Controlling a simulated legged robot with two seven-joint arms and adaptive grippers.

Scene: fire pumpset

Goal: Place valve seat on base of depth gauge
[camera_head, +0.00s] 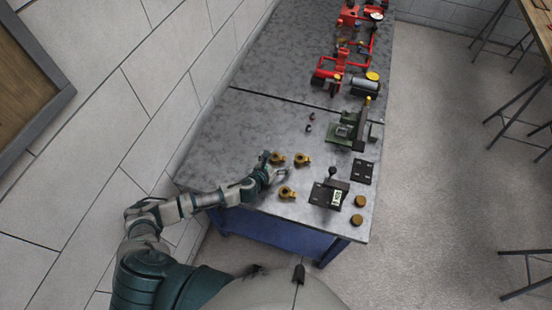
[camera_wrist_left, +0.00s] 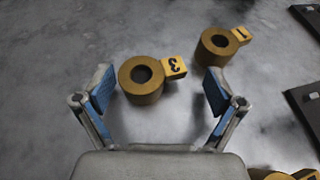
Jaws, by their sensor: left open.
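Brass ring-shaped valve seats with yellow number tags lie flat on the grey table: one by my gripper (camera_head: 277,158), one to its right (camera_head: 302,159) and one nearer the front (camera_head: 287,192). In the left wrist view, the ring tagged 3 (camera_wrist_left: 135,90) lies ahead of and between the fingers, and the ring tagged 1 (camera_wrist_left: 212,52) lies beyond it. My left gripper (camera_wrist_left: 160,92) is open and empty; it also shows in the head view (camera_head: 274,166). A black-based device with a small display (camera_head: 326,197) and upright knob, apparently the depth gauge, stands at front right.
Two brass discs (camera_head: 360,201) and a dark plate (camera_head: 362,172) lie along the right edge. A green device (camera_head: 345,133) stands behind them, with two small dark pieces nearby. Red pump parts (camera_head: 345,62) fill the far end. A wall borders the table's left.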

